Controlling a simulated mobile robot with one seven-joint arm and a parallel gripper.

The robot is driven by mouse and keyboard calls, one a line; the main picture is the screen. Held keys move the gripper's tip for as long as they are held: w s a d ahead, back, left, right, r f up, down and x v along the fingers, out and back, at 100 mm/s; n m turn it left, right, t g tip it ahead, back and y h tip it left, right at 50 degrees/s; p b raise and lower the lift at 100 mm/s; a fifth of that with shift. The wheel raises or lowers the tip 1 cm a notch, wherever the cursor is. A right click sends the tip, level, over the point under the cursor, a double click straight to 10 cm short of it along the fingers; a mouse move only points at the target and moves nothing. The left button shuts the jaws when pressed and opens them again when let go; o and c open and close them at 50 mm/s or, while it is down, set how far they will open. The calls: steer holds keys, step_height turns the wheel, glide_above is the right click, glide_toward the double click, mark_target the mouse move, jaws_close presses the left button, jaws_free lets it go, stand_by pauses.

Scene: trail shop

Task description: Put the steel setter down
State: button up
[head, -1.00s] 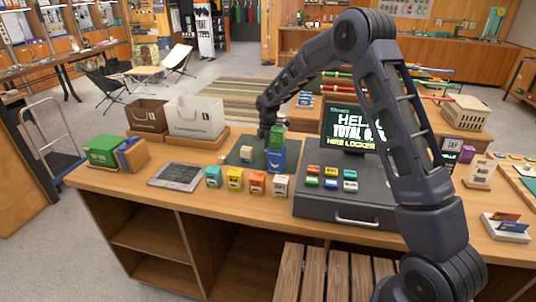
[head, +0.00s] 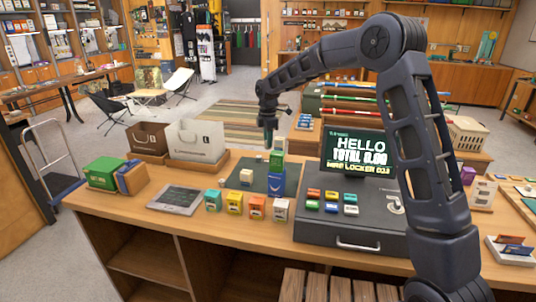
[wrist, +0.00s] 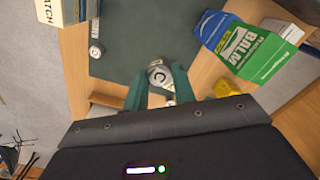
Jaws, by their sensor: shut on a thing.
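My gripper (head: 268,138) reaches down over the dark green counter mat (head: 236,170), just left of a stack of small boxes. In the wrist view its green fingers (wrist: 160,95) are shut on a small round steel piece, the steel setter (wrist: 160,74), over the same mat (wrist: 130,30). Whether the setter touches the mat I cannot tell. Another small pale round piece (wrist: 96,50) lies on the mat to the left in that view.
A blue box (head: 277,184) with a green box (head: 276,161) on it stands close right of my gripper. Coloured small boxes (head: 234,203) line the counter front. The till (head: 352,232) is at right, paper bags (head: 195,142) at left. Parts of the mat are bare.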

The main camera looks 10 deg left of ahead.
steer(key=shift+r, duration=2.15)
